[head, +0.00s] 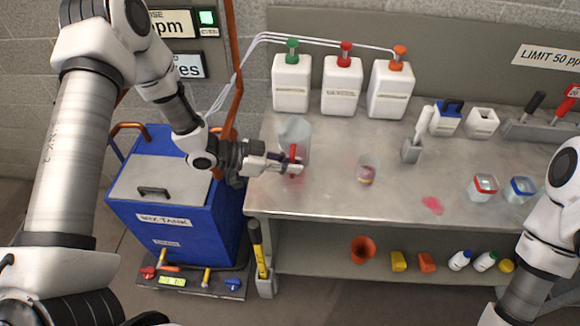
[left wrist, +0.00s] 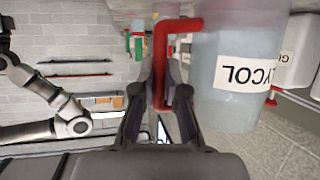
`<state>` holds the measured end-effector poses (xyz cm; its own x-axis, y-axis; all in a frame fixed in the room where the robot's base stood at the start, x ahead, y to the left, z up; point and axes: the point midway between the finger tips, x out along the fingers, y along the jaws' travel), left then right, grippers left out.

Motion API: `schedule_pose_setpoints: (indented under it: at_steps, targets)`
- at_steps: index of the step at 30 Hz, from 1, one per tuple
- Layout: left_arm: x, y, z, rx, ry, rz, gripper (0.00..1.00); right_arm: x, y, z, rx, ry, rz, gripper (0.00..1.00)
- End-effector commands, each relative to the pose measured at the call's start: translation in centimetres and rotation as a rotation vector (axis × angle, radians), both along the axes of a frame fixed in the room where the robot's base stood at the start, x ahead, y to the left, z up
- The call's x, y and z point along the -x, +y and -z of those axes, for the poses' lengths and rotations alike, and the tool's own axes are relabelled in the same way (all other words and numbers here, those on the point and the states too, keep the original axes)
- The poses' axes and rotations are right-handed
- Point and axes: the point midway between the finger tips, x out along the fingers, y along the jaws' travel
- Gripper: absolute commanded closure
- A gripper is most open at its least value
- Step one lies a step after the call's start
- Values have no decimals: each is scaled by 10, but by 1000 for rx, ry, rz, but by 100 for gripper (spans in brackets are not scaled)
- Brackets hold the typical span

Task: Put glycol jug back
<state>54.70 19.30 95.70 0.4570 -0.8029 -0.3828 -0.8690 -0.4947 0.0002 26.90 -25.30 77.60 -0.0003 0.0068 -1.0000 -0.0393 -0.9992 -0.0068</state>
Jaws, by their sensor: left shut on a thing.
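The glycol jug (head: 295,132) is a translucent pale container with a red handle, at the left end of the steel bench in the head view. In the left wrist view the jug (left wrist: 240,50) fills the upper right, and its label reads "YCOL", partly cut off. My left gripper (head: 287,164) is shut on the red handle, which lies between its fingers in the left wrist view (left wrist: 164,88). The gripper and handle hide part of the jug's front. I cannot tell whether its base touches the bench. My right gripper is out of view.
White jugs (head: 342,88) with coloured pump caps and tubes stand behind the glycol jug on the bench (head: 330,205). A clear beaker (head: 367,170) stands to the right. The blue mix tank (head: 170,215) is on the left. The bench between jug and beaker is mostly clear.

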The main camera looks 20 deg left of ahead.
Motion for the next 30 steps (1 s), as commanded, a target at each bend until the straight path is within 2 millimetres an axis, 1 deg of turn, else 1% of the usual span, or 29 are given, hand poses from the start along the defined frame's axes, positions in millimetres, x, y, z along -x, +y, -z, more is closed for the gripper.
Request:
schedule_pose_setpoints:
  at_steps: [2, 6, 10, 18, 22, 23, 24, 25, 30]
  targets:
    - [-6, 5, -1, -1, -2, 0, 100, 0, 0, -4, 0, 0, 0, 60]
    - [-4, 4, 18, -1, 2, 1, 100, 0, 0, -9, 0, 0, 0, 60]
    - [-5, 4, 32, -2, 1, 1, 100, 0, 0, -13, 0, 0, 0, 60]
    - [-5, 4, 36, 0, -1, 0, 100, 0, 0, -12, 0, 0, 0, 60]
    - [-5, 4, 40, 0, -1, 0, 100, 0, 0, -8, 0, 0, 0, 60]
    - [-5, 4, 40, 0, -1, 0, 81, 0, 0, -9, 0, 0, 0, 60]
    - [-5, 4, 39, 0, -1, 0, 67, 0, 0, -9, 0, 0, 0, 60]
    - [-5, 4, 39, 0, -1, 0, 63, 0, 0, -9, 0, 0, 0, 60]
    - [-5, 4, 39, 0, 0, 0, 63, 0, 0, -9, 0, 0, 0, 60]
